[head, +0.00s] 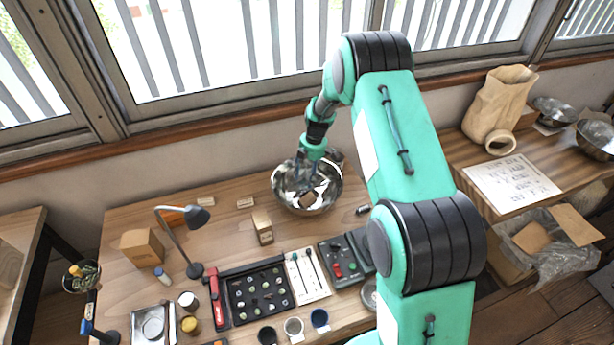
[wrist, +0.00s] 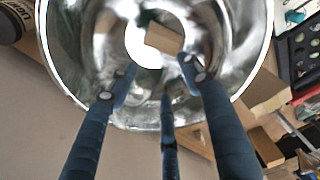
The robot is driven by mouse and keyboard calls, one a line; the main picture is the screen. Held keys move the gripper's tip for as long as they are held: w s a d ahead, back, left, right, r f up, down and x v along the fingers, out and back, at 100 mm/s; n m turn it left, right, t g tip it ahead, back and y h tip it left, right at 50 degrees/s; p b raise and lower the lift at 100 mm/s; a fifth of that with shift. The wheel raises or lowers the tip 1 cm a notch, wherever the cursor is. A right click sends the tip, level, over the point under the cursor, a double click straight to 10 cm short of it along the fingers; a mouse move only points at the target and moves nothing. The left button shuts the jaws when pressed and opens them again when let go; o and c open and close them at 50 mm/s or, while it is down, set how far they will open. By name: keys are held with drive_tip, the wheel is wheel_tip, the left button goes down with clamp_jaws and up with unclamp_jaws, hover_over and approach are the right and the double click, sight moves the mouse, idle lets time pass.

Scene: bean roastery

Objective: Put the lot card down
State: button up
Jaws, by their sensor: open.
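A shiny metal bowl (head: 283,190) stands at the back of the wooden table, and it fills much of the wrist view (wrist: 85,45). A small tan rectangular piece (wrist: 163,38) lies at the bowl's bottom, apart from my fingers; it looks like the lot card, but its print cannot be read. My gripper (head: 310,170) is over the bowl, with its fingers reaching down into it. In the wrist view my gripper (wrist: 157,78) has its dark blue fingers spread, with nothing between them.
A small tan box (head: 262,227) stands just left of the bowl. A lamp (head: 186,238) and a brown carton (head: 142,249) are further left. The window wall is close behind.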

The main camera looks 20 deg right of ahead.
wheel_tip(320, 180, up, 7)
drive_tip(key=p, duration=0.2)
idle(0.3)
idle(0.7)
drive_tip(key=s+a+r+m+t+b, duration=0.1)
drive_tip(key=s+a+r+m, duration=0.15)
drive_tip(key=s+r, duration=0.5)
drive_tip(key=s+a+r+m+t+h, duration=0.1)
drive_tip(key=s+r+m, duration=0.25)
drive_tip(key=r, duration=0.75)
drive_tip(key=s+a+r+m+b, duration=0.1)
drive_tip(key=s+a+r+m, duration=0.1)
drive_tip(key=s+r, duration=0.6)
drive_tip(key=s+r+m+t, duration=0.1)
drive_tip(key=s+r+m, duration=0.1)
drive_tip(key=s, duration=0.7)
drive_tip(key=s+a+r+m+t+b, duration=0.1)
drive_tip(key=s+r+m, duration=0.2)
drive_tip(key=s, duration=0.6)
drive_tip(key=s+a+r+m+t+b, duration=0.1)
drive_tip(key=s+r+m, duration=0.2)
drive_tip(key=s, duration=0.7)
drive_tip(key=shift+r+m+t+h, duration=0.15)
drive_tip(key=shift+m+t+h, duration=0.2)
drive_tip(key=shift+m, duration=0.85)
